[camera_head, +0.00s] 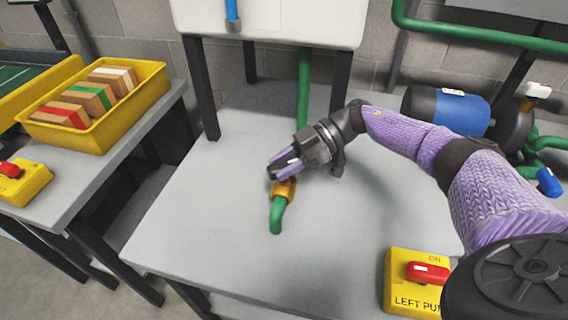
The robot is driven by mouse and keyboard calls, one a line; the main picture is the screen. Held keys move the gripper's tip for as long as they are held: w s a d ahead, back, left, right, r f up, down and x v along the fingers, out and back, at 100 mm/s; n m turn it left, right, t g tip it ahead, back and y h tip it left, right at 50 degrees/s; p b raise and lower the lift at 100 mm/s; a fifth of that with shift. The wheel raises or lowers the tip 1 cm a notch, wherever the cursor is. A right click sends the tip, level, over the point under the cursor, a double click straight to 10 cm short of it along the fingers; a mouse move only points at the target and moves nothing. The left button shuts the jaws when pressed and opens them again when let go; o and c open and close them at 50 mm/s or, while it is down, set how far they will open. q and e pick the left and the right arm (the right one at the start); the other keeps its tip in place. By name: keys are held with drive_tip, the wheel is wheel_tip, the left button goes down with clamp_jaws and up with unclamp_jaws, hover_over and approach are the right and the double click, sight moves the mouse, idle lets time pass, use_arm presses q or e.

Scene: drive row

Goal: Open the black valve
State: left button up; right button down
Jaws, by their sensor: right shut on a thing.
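My right gripper (279,171) comes in from the right over the grey table, its fingers at the top of a brass valve body (285,189) on a green pipe (277,214). It is shut on the black valve's handle, which the fingers mostly hide. How far the handle is turned cannot be seen. The green pipe bends down to the table in front of the brass body. My left gripper is not in view.
A yellow switch box (398,292) with a red knob stands at the table's front right. A blue motor pump (447,109) is at the back right. A yellow crate (152,88) of boxes is on the left table. The grey table (210,215) is clear left of the valve.

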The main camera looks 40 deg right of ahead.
drive_tip(key=shift+c, duration=1.8)
unclamp_jaws()
drive_tip(key=shift+d, duration=0.1)
drive_tip(key=b+v, duration=0.1)
drive_tip(key=v, duration=0.8)
drive_tip(key=shift+d+r, duration=0.25)
drive_tip(key=shift+d, duration=0.05)
